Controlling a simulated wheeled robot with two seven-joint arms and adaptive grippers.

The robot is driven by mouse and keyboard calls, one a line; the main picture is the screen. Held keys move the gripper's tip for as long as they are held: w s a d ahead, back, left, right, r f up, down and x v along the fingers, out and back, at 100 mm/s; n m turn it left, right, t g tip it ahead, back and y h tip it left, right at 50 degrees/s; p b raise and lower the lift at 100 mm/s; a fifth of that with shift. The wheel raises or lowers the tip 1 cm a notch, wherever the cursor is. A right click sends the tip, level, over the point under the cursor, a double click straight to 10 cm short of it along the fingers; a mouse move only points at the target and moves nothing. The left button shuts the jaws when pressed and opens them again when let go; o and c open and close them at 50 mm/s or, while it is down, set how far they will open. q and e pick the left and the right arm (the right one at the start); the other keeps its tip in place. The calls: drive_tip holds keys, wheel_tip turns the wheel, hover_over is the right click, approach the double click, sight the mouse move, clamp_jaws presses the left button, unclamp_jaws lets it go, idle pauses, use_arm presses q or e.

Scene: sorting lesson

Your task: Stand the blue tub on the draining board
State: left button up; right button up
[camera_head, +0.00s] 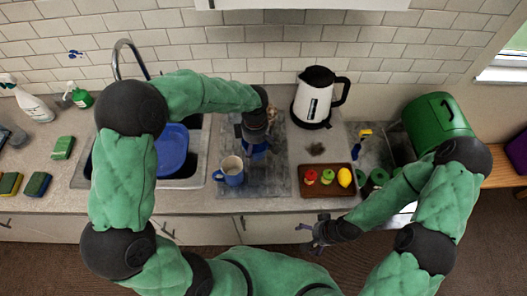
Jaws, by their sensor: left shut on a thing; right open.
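My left gripper (256,140) is over the grey draining board (268,183), right of the sink. It is shut on a small blue thing, seemingly the blue tub (262,149), mostly hidden behind the gripper. I cannot tell whether the tub touches the board. My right gripper (318,236) is open and empty, low in front of the counter's front edge.
A blue mug (230,172) stands on the board's left part, close to the held tub. A blue round dish (172,152) lies in the sink. A kettle (316,98) and a brown tray (327,189) with fruit are to the right.

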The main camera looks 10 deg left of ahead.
sight(264, 148)
use_arm(q)
drive_tip(key=w+f, duration=0.1)
drive_tip(key=w+d+f, duration=0.1)
drive_tip(key=f, duration=0.1)
drive_tip(key=w+f, duration=0.1)
drive_tip(key=shift+d+f, duration=0.15)
drive_tip(key=shift+d, duration=0.1)
drive_tip(key=shift+w+d+f, duration=0.2)
drive_tip(key=shift+w+f, duration=0.1)
drive_tip(key=shift+f, duration=1.6)
drive_tip(key=shift+f+b, duration=0.15)
drive_tip(key=shift+b, duration=0.25)
drive_tip(key=o, duration=0.7)
wheel_tip(264, 148, up, 12)
drive_tip(key=shift+r+p, duration=0.2)
drive_tip(key=shift+p, duration=0.4)
